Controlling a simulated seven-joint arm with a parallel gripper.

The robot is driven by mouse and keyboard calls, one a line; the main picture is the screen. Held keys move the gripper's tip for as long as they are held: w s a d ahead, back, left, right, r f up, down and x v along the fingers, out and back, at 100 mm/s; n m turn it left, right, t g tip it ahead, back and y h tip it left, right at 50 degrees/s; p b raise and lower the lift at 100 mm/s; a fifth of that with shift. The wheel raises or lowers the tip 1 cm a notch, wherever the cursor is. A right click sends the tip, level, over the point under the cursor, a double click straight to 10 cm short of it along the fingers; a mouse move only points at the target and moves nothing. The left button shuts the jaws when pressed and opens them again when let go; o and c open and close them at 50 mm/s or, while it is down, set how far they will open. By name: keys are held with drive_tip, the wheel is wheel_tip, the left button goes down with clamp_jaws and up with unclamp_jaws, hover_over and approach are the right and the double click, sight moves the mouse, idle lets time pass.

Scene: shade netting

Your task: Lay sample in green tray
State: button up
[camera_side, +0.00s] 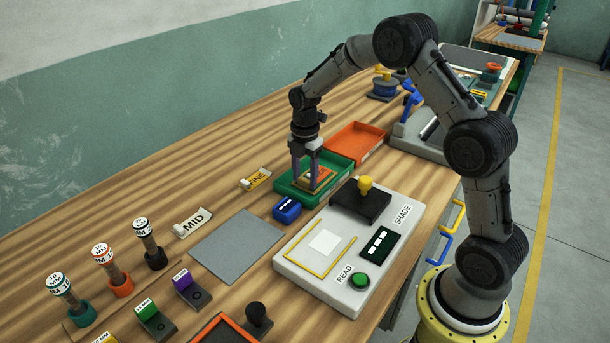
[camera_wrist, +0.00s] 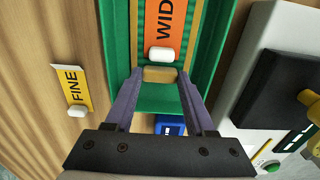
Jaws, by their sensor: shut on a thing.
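The green tray (camera_side: 283,190) stands on the bench, and its green wall (camera_wrist: 213,62) also shows in the wrist view. My gripper (camera_side: 314,186) points down into this tray. In the wrist view, my gripper (camera_wrist: 158,82) is shut on a small tan block (camera_wrist: 158,74), which looks like the grip of the sample. An orange card reading "WID" (camera_wrist: 164,22), with a white tab, lies beyond the block inside the tray. The fingers partly hide the sample, and I cannot tell whether it touches the tray floor.
An orange tray (camera_side: 357,138) adjoins the green one behind. A white reader (camera_side: 318,275) with a dark yellow-knobbed part stands at front right. A blue block (camera_side: 287,210) sits close to the green tray. The "FINE" tag (camera_side: 257,179) and "MID" tag (camera_side: 192,223) lie left.

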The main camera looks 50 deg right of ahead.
drive_tip(key=shift+f, duration=0.15)
drive_tip(key=o, duration=1.3)
drive_tip(key=s+a+r+m+t, duration=0.1)
drive_tip(key=s+a+r+m, duration=0.1)
drive_tip(key=r, duration=0.7)
drive_tip(key=s+a+r+m, duration=0.1)
drive_tip(key=s+r, duration=0.2)
drive_tip(key=r, duration=0.6)
drive_tip(key=s+a+m+t, duration=0.1)
drive_tip(key=s+a+m, duration=0.1)
drive_tip(key=s+m, duration=0.3)
drive_tip(key=s+a+r+m+t, duration=0.1)
drive_tip(key=s+m, duration=0.4)
drive_tip(key=s, duration=0.6)
drive_tip(key=s+a+m+t, duration=0.2)
drive_tip(key=s+a+m, duration=0.3)
drive_tip(key=s, duration=0.3)
drive_tip(key=shift+r+t, duration=0.15)
drive_tip(key=shift+t, duration=0.15)
